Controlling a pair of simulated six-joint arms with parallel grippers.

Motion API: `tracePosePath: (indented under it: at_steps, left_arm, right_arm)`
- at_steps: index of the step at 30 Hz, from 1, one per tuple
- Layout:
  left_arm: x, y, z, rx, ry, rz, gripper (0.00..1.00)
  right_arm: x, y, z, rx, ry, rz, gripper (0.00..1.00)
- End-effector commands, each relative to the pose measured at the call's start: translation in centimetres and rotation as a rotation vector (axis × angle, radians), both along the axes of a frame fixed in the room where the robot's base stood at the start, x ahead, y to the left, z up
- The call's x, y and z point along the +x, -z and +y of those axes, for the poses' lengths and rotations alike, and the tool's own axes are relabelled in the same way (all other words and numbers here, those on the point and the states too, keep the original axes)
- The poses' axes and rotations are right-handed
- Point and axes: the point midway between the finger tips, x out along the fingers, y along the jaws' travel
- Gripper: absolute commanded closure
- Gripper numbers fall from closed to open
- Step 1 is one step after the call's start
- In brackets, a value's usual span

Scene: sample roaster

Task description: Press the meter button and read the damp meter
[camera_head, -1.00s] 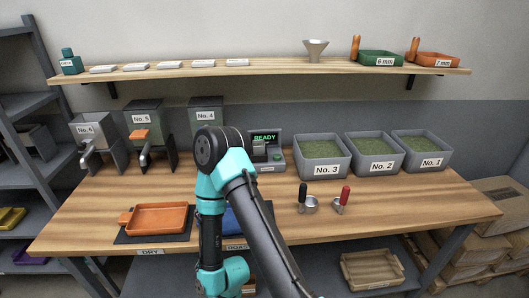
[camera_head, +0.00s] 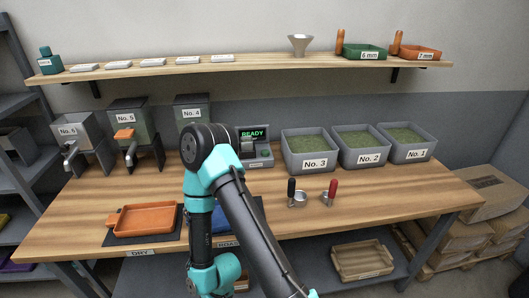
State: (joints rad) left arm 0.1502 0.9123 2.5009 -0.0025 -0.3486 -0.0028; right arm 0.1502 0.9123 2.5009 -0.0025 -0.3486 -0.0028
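The damp meter (camera_head: 262,162) is a grey unit on the table near the back wall, just right of my arm's elbow. Its screen lights up with green text that reads READY. One arm of mine rises from the bottom and bends in front of the table, close to the meter's left side in the picture.
Grey bins No. 3 (camera_head: 314,164), No. 2 and No. 1 stand right of the meter. Hoppers No. 4, No. 5 (camera_head: 126,118) and No. 6 stand left. The table's right front is clear.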

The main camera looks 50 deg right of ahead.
Motion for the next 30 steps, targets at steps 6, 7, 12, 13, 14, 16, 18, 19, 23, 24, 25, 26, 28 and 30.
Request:
tracePosePath:
  at_steps: [6,7,12,13,14,16,18,19,23,24,25,26,28,30]
  left_arm:
    - [0.0,0.0,0.0,0.0,0.0,0.0,0.46]
    - [0.0,0.0,0.0,0.0,0.0,0.0,0.46]
    - [0.0,0.0,0.0,0.0,0.0,0.0,0.46]
    - [0.0,0.0,0.0,0.0,0.0,0.0,0.46]
    - [0.0,0.0,0.0,0.0,0.0,0.0,0.46]
    - [0.0,0.0,0.0,0.0,0.0,0.0,0.46]
    - [0.0,0.0,0.0,0.0,0.0,0.0,0.46]
    - [0.0,0.0,0.0,0.0,0.0,0.0,0.46]
    - [0.0,0.0,0.0,0.0,0.0,0.0,0.46]
    - [0.0,0.0,0.0,0.0,0.0,0.0,0.46]
    - [0.0,0.0,0.0,0.0,0.0,0.0,0.46]
    - [0.0,0.0,0.0,0.0,0.0,0.0,0.46]
    - [0.0,0.0,0.0,0.0,0.0,0.0,0.46]
    - [0.0,0.0,0.0,0.0,0.0,0.0,0.46]
  right_arm:
    - [0.0,0.0,0.0,0.0,0.0,0.0,0.43]
    - [0.0,0.0,0.0,0.0,0.0,0.0,0.46]
    - [0.0,0.0,0.0,0.0,0.0,0.0,0.62]
    - [0.0,0.0,0.0,0.0,0.0,0.0,0.65]
    - [0.0,0.0,0.0,0.0,0.0,0.0,0.68]
    - [0.0,0.0,0.0,0.0,0.0,0.0,0.75]
    - [0.0,0.0,0.0,0.0,0.0,0.0,0.81]
    - [0.0,0.0,0.0,0.0,0.0,0.0,0.84]
    - [0.0,0.0,0.0,0.0,0.0,0.0,0.97]
    - [0.0,0.0,0.0,0.0,0.0,0.0,1.0]
    - [0.0,0.0,0.0,0.0,0.0,0.0,1.0]
    - [0.0,0.0,0.0,0.0,0.0,0.0,1.0]
    - [0.0,0.0,0.0,0.0,0.0,0.0,1.0]
    - [0.0,0.0,0.0,0.0,0.0,0.0,1.0]
